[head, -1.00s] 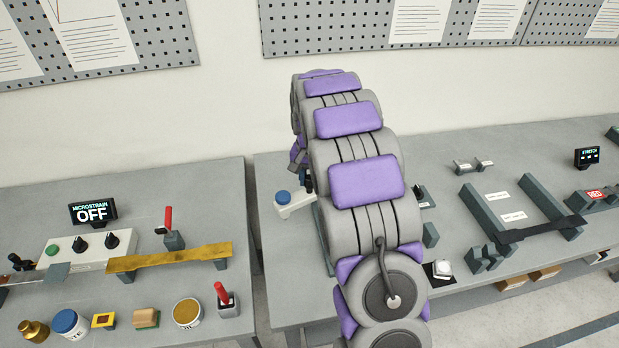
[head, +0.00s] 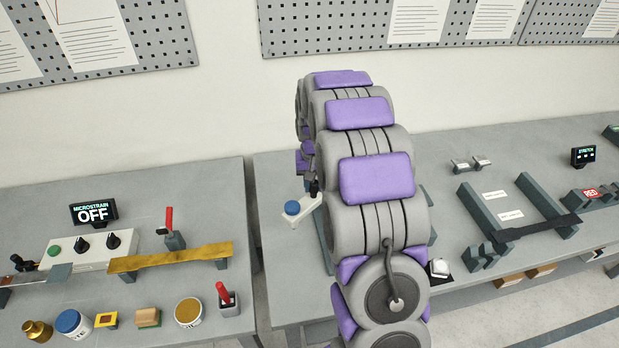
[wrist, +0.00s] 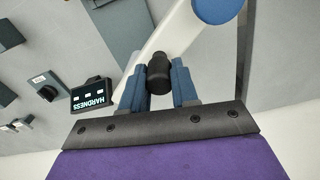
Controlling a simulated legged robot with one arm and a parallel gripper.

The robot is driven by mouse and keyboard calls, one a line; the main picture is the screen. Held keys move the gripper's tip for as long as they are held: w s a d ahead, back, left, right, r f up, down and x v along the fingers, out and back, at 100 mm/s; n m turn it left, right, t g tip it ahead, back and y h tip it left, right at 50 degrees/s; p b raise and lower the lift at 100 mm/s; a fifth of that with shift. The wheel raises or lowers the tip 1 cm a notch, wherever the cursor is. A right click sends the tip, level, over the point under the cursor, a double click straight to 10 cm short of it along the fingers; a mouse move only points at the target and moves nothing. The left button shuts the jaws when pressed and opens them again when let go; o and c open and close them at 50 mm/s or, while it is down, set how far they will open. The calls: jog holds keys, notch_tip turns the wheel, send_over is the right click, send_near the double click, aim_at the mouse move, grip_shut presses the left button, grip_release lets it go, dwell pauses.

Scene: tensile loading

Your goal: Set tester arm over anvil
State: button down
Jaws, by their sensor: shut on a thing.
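The tester arm is a white bar with a round blue cap at its end; it shows in the head view (head: 305,212) and at the top of the wrist view (wrist: 178,38). A black knob (wrist: 158,78) stands on the bar. My gripper (wrist: 158,70) is shut on this knob, one blue finger on each side. In the head view my own arm hides most of the gripper and the tester behind it. I cannot make out the anvil in either view.
The hardness display (wrist: 91,95) stands left of my fingers in the wrist view. A dark upright post (wrist: 243,50) is at the right. In the head view, the microstrain bench (head: 60,185) is at the left and the stretch fixture (head: 485,215) at the right.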

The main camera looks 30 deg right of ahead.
jog(key=s+n, duration=0.1)
jog(key=s+d+n+p, duration=0.1)
jog(key=shift+r+n, duration=0.2)
jog(key=shift+n, duration=0.2)
jog(key=s+d+n+p, duration=0.1)
jog(key=n, duration=0.1)
jog(key=s+d+n+p, duration=0.1)
jog(key=n, duration=0.1)
jog(key=s+d+n+p, duration=0.1)
jog(key=d+n, duration=0.1)
jog(key=shift+s+d, duration=0.1)
jog(key=shift+d, duration=0.2)
jog(key=c, duration=0.9)
grip_release()
jog(key=shift+d+f, duration=0.1)
jog(key=shift+f, duration=0.05)
jog(key=shift+o, duration=0.2)
notch_tip(320, 180, up, 17)
jog(key=p, duration=0.1)
